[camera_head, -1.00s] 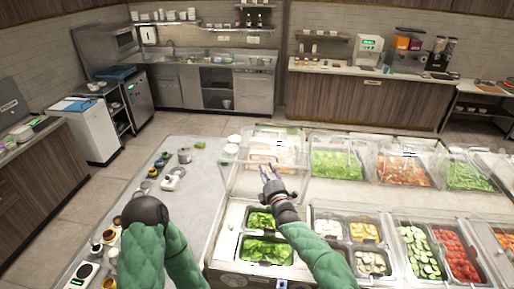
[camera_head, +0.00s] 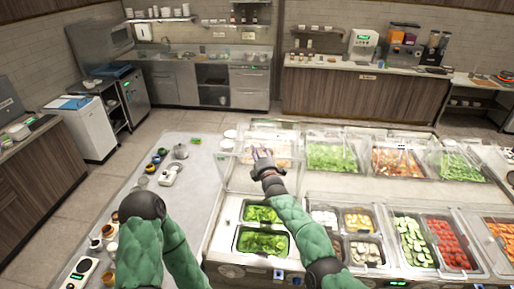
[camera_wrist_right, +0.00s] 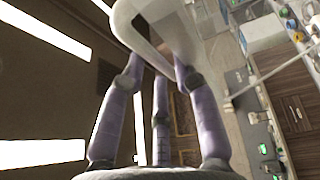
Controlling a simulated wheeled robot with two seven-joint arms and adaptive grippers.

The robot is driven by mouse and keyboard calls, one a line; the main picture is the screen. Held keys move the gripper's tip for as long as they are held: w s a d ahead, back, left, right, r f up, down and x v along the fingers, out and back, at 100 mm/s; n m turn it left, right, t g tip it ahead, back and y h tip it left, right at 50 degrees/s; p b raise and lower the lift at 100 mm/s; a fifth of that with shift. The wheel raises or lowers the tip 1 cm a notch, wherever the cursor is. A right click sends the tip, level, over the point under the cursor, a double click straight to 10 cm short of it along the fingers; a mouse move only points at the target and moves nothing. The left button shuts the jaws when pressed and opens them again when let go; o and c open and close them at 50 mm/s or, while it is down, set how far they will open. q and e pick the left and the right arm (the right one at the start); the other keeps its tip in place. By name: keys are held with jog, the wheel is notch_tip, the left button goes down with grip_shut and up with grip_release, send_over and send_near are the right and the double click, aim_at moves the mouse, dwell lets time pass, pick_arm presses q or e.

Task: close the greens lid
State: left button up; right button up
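The greens lid (camera_head: 238,178) is a clear cover standing raised behind two wells of greens (camera_head: 262,243) in the head view. The wells are uncovered. My right gripper (camera_head: 262,153) is at the upper part of the lid, its fingers pointing away from me. In the right wrist view, its purple fingers (camera_wrist_right: 160,75) are spread apart, with a pale, see-through curved piece (camera_wrist_right: 145,40), apparently part of the lid, at the fingertips. Firm contact cannot be told. My left arm is at the lower left in the head view; its gripper's fingers are not visible.
Wells of white and yellow food, cucumber (camera_head: 411,240) and tomatoes (camera_head: 450,243) lie right of the greens. Clear-covered trays of salad (camera_head: 332,157) stand behind. The grey counter (camera_head: 195,205) left of the greens is mostly bare, with small jars and devices along its left edge.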

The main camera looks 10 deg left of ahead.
jog(key=shift+x, duration=1.2)
jog(key=shift+r, duration=0.1)
grip_shut()
